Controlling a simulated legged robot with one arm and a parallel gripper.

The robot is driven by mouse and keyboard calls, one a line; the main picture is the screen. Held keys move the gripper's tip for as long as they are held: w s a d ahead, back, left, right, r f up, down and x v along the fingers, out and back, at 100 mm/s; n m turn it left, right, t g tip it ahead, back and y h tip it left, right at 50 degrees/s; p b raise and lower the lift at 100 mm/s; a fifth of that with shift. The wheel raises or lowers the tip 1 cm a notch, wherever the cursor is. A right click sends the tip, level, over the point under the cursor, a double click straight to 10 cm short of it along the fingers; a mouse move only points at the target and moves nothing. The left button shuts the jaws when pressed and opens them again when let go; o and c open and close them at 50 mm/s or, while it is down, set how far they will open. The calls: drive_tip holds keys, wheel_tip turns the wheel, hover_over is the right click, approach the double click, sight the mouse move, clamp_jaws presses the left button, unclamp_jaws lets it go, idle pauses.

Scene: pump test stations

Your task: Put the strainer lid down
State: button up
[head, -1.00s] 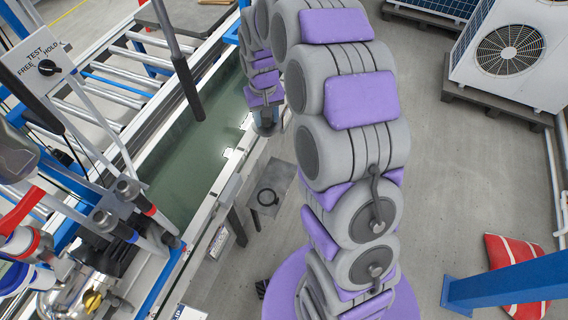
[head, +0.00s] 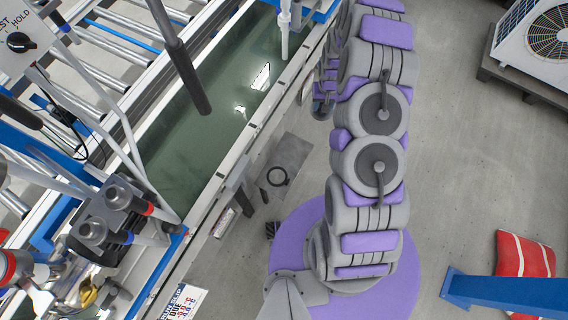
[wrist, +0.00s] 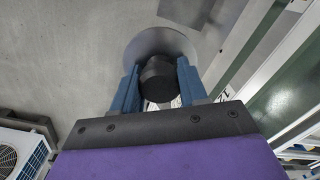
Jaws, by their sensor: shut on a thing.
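The strainer lid (wrist: 160,47) shows in the wrist view as a round grey metal disc with a black knob. My gripper (wrist: 157,76) is shut on the knob, with one blue finger on each side. The disc is held beyond the fingertips, above grey floor in the picture. In the head view, my wrist end (head: 323,108) shows only partly behind my arm, to the right of the tank edge. The lid cannot be made out there.
A grey plate (head: 294,152) with a black ring (head: 277,176) sits beside the long water tank (head: 215,115). Pump fittings (head: 112,215) crowd the left. A blue beam (head: 510,292) and red-striped sack (head: 525,258) are at lower right. Open floor (head: 455,160) lies right of my arm.

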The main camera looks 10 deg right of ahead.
drive_tip(key=s+d+f+m+b, duration=0.15)
drive_tip(key=s+f, duration=0.25)
drive_tip(key=f, duration=0.4)
drive_tip(key=s+d+f, duration=0.3)
drive_tip(key=s+f, duration=0.2)
drive_tip(key=f, duration=0.4)
drive_tip(key=s+d+f+b, duration=0.15)
drive_tip(key=s+f, duration=0.25)
drive_tip(key=f, duration=0.4)
drive_tip(key=w+a, duration=0.3)
drive_tip(key=a, duration=0.1)
drive_tip(key=w+a+b, duration=0.1)
drive_tip(key=w+a, duration=0.2)
drive_tip(key=a, duration=0.1)
drive_tip(key=w+a+b, duration=0.1)
drive_tip(key=w+a, duration=0.2)
drive_tip(key=a, duration=0.1)
drive_tip(key=shift+w+a+f, duration=0.1)
drive_tip(key=shift+w+a, duration=0.3)
drive_tip(key=shift+w+a+b, duration=0.15)
drive_tip(key=shift+a+b, duration=0.1)
drive_tip(key=shift+b, duration=0.15)
drive_tip(key=shift+f, duration=0.3)
drive_tip(key=o, duration=1.2)
drive_tip(key=shift+c, duration=0.2)
